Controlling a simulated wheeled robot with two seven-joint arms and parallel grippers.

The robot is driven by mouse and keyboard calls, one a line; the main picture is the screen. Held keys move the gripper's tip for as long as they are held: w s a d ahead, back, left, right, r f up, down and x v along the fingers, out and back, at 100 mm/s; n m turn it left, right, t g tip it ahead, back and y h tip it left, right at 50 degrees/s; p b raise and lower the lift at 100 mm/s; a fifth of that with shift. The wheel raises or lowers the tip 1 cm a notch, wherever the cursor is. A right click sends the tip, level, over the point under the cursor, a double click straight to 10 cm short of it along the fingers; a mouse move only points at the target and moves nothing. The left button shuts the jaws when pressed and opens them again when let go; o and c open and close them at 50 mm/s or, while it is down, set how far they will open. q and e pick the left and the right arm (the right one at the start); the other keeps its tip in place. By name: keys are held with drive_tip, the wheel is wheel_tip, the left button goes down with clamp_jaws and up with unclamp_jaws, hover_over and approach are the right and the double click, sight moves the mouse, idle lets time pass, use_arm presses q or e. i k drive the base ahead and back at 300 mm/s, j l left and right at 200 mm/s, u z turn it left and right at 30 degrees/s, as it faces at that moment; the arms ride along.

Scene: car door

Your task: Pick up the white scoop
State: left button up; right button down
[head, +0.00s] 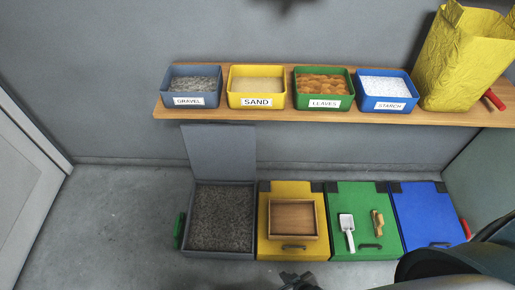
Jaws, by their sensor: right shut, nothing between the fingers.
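The white scoop (347,230) lies on the closed green lid (340,202) of a floor bin, its handle pointing toward me. My right gripper (296,278) shows only as a small dark shape at the bottom edge, in front of the yellow bin. It is shut and empty, to the left of the scoop, nearer to me and apart from it. My left gripper is not in view.
A small brown brush (377,222) lies right of the scoop. A wooden tray (293,237) sits on the yellow bin. The grey bin (221,250) stands open; the blue bin (428,215) is closed. The shelf (170,106) holds labelled tubs and a yellow bag (463,55).

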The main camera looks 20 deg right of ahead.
sight(346, 224)
drive_tip(key=z, duration=1.75)
drive_tip(key=u, duration=1.85)
drive_tip(key=k+l+z, duration=0.2)
drive_tip(key=k+z, duration=0.15)
drive_tip(key=k+l+z, duration=0.35)
